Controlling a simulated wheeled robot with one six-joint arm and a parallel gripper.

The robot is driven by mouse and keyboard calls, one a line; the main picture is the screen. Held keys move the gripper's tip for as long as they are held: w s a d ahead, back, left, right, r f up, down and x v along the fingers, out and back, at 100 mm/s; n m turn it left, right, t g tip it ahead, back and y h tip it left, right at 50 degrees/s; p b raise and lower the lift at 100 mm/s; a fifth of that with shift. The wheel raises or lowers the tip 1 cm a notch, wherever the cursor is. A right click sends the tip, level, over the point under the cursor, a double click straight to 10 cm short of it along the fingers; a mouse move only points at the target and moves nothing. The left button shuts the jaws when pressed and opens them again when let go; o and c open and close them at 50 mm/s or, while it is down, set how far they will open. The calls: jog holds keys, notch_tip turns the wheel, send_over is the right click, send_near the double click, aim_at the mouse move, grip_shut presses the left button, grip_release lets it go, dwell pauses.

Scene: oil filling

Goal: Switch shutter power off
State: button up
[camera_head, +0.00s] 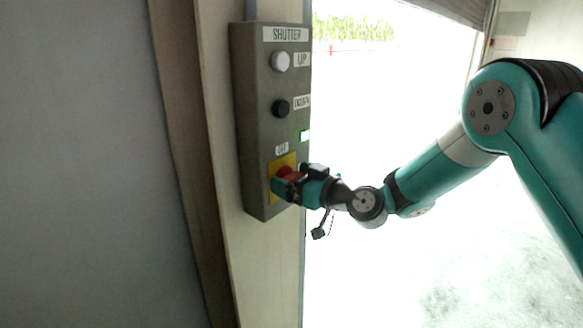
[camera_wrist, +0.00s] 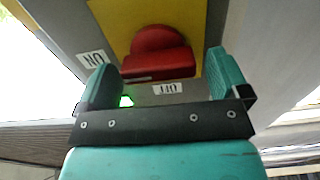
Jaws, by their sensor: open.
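The shutter control box (camera_head: 252,120) is a grey panel on the door post. Its red rotary switch (camera_head: 287,172) sits on a yellow plate (camera_wrist: 118,16) near the bottom. In the wrist view the red switch (camera_wrist: 158,60) lies between the two teal fingers of my gripper (camera_wrist: 163,70). The fingers are open, one on each side, with visible gaps to the knob. An upside-down OFF label (camera_wrist: 168,88) and an ON label (camera_wrist: 93,59) are beside the plate. In the head view my gripper (camera_head: 287,186) is at the switch and partly hides it.
Above the switch are a white UP button (camera_head: 280,61), a black DOWN button (camera_head: 281,107) and a lit green indicator (camera_head: 305,136). The shutter (camera_head: 452,10) is raised at the top right. The doorway is bright and open. A grey wall (camera_head: 80,170) is at left.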

jog(key=shift+w+a, duration=0.25)
jog(key=shift+a, duration=0.1)
jog(key=shift+c, duration=0.4)
jog(key=c, duration=0.9)
jog(key=shift+o, duration=0.2)
jog(key=shift+f, duration=0.1)
